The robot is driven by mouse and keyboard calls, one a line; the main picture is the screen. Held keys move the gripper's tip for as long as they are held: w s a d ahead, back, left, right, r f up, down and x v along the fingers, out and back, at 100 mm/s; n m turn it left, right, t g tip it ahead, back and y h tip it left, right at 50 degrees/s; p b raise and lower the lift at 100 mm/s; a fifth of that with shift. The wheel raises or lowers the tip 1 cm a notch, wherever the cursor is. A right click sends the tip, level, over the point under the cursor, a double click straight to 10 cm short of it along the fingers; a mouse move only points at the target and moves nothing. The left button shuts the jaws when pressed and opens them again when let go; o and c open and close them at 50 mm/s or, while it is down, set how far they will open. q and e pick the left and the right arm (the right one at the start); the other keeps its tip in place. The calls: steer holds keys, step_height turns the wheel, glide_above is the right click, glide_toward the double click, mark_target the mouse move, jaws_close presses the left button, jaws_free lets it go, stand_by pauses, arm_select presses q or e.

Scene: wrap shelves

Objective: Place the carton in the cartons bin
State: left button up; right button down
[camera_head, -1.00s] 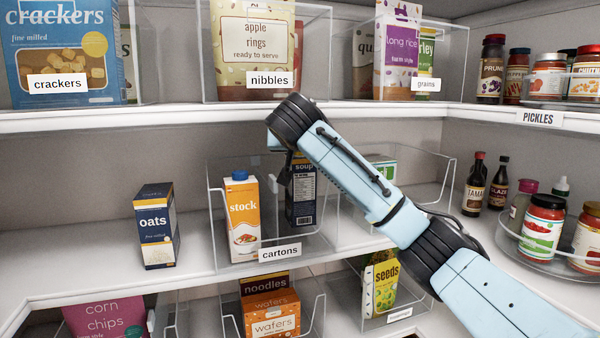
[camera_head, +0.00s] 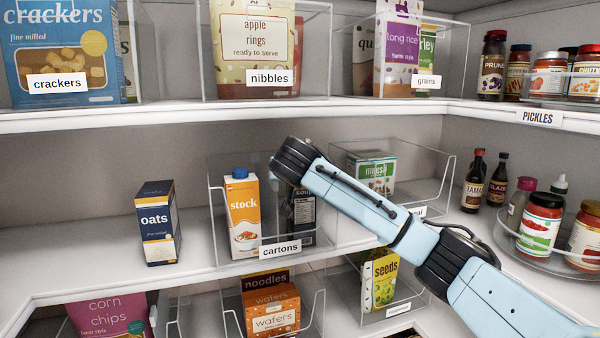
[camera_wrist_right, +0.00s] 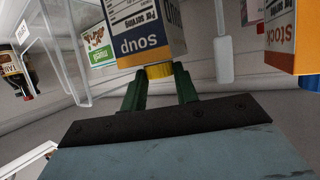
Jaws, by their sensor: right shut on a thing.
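The dark blue soup carton (camera_head: 304,218) is upright inside the clear cartons bin (camera_head: 225,254), right of the orange-and-white stock carton (camera_head: 243,218). My right arm partly covers it in the head view. In the right wrist view, the soup carton (camera_wrist_right: 150,38) appears upside down, with its yellow cap between the green fingers of my right gripper (camera_wrist_right: 160,76). The gripper is shut on the cap. Whether the carton's base touches the bin floor cannot be told. My left gripper is not in view.
An oats box (camera_head: 157,223) stands on the open shelf left of the bin. A clear bin with a muesli box (camera_head: 372,172) is to the right. The upper shelf edge (camera_head: 180,116) runs above my right arm. Noodles and wafers (camera_head: 270,305) sit below.

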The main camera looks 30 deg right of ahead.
steer(key=shift+r, duration=0.1)
steer(key=c, duration=1.1)
jaws_free()
steer(key=shift+f, duration=0.2)
steer(key=shift+r, duration=0.1)
steer(key=shift+s+a+r, duration=0.1)
steer(key=b+v, duration=0.2)
steer(key=v, duration=0.9)
steer(key=shift+s+a+r, duration=0.1)
steer(key=shift+s+a, duration=0.2)
